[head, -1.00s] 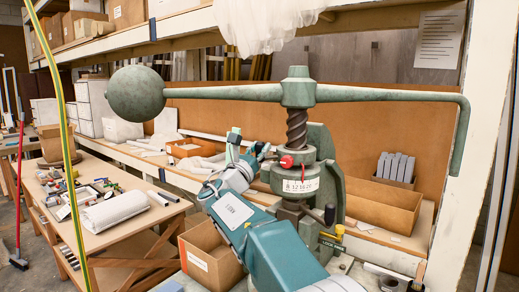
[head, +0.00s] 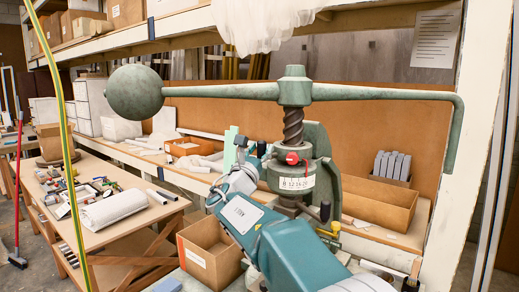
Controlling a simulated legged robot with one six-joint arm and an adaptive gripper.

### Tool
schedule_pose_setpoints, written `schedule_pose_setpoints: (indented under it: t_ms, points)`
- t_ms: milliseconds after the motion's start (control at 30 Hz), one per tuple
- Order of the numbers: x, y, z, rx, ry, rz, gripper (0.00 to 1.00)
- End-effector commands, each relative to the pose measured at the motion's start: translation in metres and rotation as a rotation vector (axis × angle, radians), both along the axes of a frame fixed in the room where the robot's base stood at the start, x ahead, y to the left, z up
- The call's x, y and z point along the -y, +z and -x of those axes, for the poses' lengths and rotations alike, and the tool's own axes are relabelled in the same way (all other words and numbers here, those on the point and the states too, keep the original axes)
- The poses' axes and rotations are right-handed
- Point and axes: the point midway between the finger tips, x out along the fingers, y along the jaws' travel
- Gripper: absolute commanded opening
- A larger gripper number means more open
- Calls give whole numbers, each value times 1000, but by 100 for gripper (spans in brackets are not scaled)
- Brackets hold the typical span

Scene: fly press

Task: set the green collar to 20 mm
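The green collar (head: 290,174) sits around the dark screw (head: 293,126) of the green fly press. A white scale label (head: 297,183) with numbers is on its front; the digits are too small to read surely, and no clear pointer shows. A red knob (head: 292,158) sticks out at the collar's top. My gripper (head: 252,146) is just left of the collar, its dark fingertips pointing up. The tips look apart with nothing between them. The wrist covers the collar's lower left edge; whether it touches the collar I cannot tell.
The press arm (head: 390,92) with a ball weight (head: 135,93) spans above. A small black-knobbed lever (head: 326,210) stands below the collar. A long tray (head: 380,203) and grey blocks (head: 392,165) stand at right.

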Motion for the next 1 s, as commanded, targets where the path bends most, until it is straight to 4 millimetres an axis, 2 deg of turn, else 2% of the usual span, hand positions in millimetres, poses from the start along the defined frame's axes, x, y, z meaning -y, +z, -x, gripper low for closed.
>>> schedule_pose_setpoints:
  t_ms: [467, 1000]
  points:
    - [-3, 0, 7, 4, 2, 0, 71]
    - [-33, -39, 91, 1, 3, -1, 71]
